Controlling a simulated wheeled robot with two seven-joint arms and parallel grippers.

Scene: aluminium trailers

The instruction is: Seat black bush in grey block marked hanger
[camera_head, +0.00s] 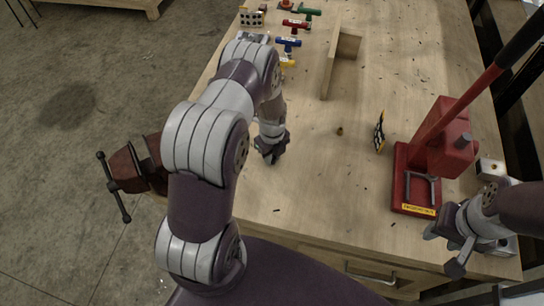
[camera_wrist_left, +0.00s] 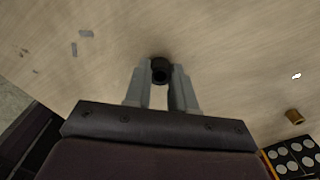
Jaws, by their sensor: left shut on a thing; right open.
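My left gripper (camera_head: 271,157) is above the left front part of the bench, pointing down. In the left wrist view it (camera_wrist_left: 160,85) is shut on the black bush (camera_wrist_left: 160,70), a short dark ring with its hole facing the camera. In the head view the bush is hidden by the fingers. My right gripper (camera_head: 452,252) is open and empty at the front right of the bench. A light grey block (camera_head: 490,168) stands right of the red press. Another grey block shows partly behind my right gripper (camera_head: 508,246). I cannot read a hanger mark on either.
A red lever press (camera_head: 425,160) stands on the right. A vise (camera_head: 135,170) hangs at the left edge.

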